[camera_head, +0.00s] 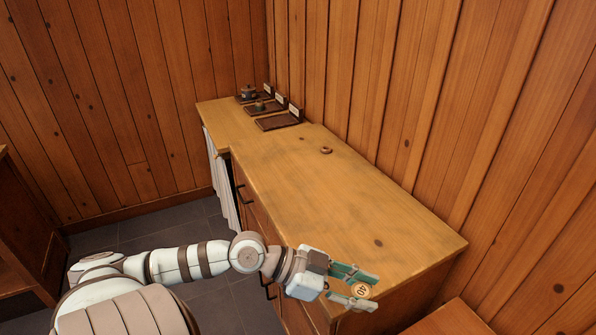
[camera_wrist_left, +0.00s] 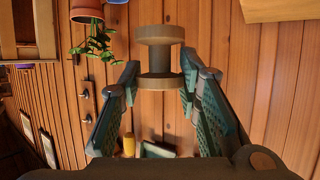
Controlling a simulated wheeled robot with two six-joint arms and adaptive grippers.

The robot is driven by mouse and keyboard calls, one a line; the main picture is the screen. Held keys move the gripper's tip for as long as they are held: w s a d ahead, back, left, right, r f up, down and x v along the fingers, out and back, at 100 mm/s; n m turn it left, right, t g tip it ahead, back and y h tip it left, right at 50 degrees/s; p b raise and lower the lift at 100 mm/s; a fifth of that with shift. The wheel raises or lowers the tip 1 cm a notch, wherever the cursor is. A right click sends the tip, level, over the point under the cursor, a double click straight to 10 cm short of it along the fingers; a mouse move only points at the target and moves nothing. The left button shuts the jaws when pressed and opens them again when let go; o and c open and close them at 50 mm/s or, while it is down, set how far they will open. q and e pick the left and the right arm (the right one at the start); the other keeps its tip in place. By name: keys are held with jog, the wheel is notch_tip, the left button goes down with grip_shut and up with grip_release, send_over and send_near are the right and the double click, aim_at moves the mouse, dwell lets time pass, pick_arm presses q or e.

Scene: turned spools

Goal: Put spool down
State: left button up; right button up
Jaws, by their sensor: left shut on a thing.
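My left gripper (camera_head: 372,292) is shut on a wooden spool (camera_head: 359,290) in front of the counter's near right end. The spool's pale end face bears the number 40. Three dark trays with small cards stand at the counter's far end. The nearest tray (camera_head: 277,122) looks empty. My right gripper is not in view.
The wooden counter (camera_head: 300,190) is mostly bare. A small brown ring-like thing (camera_head: 326,150) lies on it by the wall. The middle tray (camera_head: 262,110) holds a small spool-like thing; the far tray (camera_head: 245,98) holds a darker object. A plank wall (camera_head: 450,130) bounds the right side.

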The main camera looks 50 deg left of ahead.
pick_arm(q)
jog(key=w+a+r+n+t+y+p, duration=0.2)
jog(key=w+a+r+n+y+p, duration=0.3)
jog(key=w+a, duration=0.55)
jog(key=w+a+r+n+t+y+p, duration=0.25)
jog(key=w+a+r+n+y, duration=0.4)
jog(key=w+a, duration=0.4)
jog(key=shift+n+y, duration=0.25)
jog(key=shift+y, duration=0.3)
jog(key=f+b, duration=0.1)
jog(key=f, duration=0.5)
jog(key=s+f+b, duration=0.1)
jog(key=f+b, duration=0.1)
jog(key=f, duration=0.5)
jog(key=s+a+f+b, duration=0.1)
jog(key=f+b, duration=0.1)
jog(key=f, duration=0.5)
jog(key=shift+a+f, duration=0.1)
jog(key=shift+f, duration=0.15)
jog(key=shift+f, duration=0.1)
jog(key=o, duration=0.8)
jog(key=shift+o, duration=0.2)
